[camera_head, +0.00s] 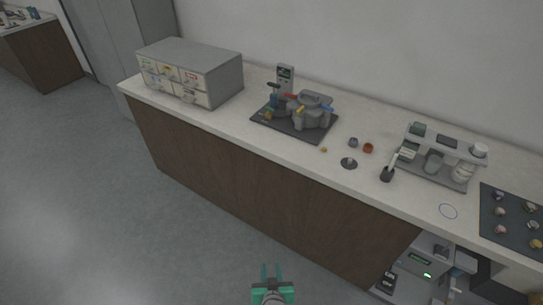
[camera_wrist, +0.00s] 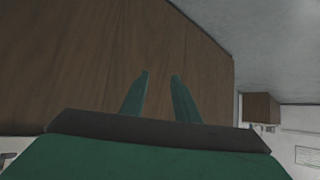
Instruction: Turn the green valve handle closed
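The grey mounting press (camera_head: 313,108) stands on a dark base plate (camera_head: 283,124) on the counter. Small red, blue, yellow and dark handles show on and beside it. I cannot clearly make out a green valve handle; the parts at the left of the press are too small to tell apart. My green gripper (camera_head: 271,270) is at the bottom of the head view, in front of the counter and well apart from the press. In the wrist view my gripper (camera_wrist: 160,85) has its two fingers apart with nothing between them, facing brown cabinet wood.
The pale counter (camera_head: 225,118) has brown cabinet fronts (camera_head: 240,180). A grey drawer box (camera_head: 215,75) stands left of the press. The floor is clear at left.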

